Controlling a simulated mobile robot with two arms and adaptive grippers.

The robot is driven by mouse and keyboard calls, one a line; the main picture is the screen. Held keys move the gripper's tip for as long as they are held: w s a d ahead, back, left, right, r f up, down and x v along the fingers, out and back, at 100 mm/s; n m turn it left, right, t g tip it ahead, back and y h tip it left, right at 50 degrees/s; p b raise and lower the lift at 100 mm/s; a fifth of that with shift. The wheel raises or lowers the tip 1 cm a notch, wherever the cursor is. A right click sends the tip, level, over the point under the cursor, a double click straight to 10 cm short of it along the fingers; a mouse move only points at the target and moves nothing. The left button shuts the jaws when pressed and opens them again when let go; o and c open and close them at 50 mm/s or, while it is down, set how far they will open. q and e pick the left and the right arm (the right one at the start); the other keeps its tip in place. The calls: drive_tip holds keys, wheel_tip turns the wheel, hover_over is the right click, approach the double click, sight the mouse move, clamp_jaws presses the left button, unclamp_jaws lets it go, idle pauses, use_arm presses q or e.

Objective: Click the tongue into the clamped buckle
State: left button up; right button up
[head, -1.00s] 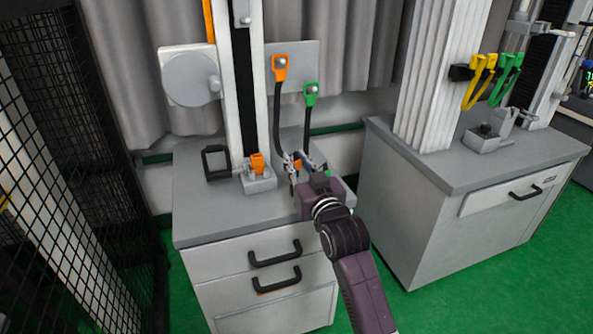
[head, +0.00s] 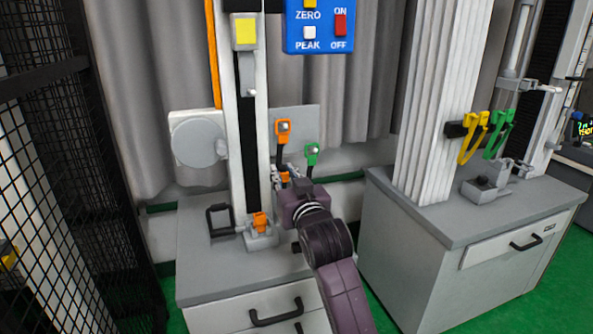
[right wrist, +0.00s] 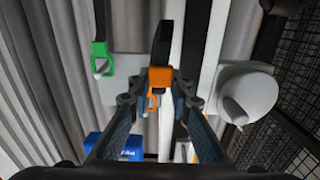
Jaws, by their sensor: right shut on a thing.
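An orange buckle (head: 260,220) sits upright in a small grey clamp (head: 262,240) at the foot of the tower on the left bench. My right gripper (head: 284,175) is shut on an orange tongue piece, raised above and a little right of the buckle and apart from it. In the right wrist view the orange tongue piece (right wrist: 161,78) lies between the fingertips of the right gripper (right wrist: 159,88), with a black strap (right wrist: 164,42) running from it. An orange strap end (head: 283,127) hangs on a peg of the back panel. My left gripper is out of view.
A green strap end (head: 312,152) hangs just right of the orange one. A blue control box (head: 318,28) is overhead. The right bench (head: 450,225) stands apart.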

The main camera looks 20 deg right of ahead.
drive_tip(key=shift+w+a+f+b, duration=0.2)
drive_tip(key=shift+w+a+f, duration=0.2)
drive_tip(key=shift+a+f, duration=0.6)
drive_tip(key=shift+w+a+f+b, duration=0.15)
drive_tip(key=shift+w+a+f, duration=0.3)
drive_tip(key=shift+a+f, duration=0.5)
drive_tip(key=shift+w+a+f+b, duration=0.2)
drive_tip(key=shift+w+a+f, duration=0.2)
drive_tip(key=shift+a+f, duration=0.55)
drive_tip(key=shift+a+f+b, duration=0.1)
drive_tip(key=shift+f+b, duration=0.4)
drive_tip(key=shift+b, duration=0.1)
drive_tip(key=shift+f, duration=0.35)
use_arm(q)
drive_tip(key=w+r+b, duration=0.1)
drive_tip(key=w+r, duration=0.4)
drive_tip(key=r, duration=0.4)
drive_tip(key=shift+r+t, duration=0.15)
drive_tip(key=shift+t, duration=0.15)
use_arm(e)
drive_tip(key=shift+f, duration=0.9)
drive_tip(key=shift+f, duration=0.1)
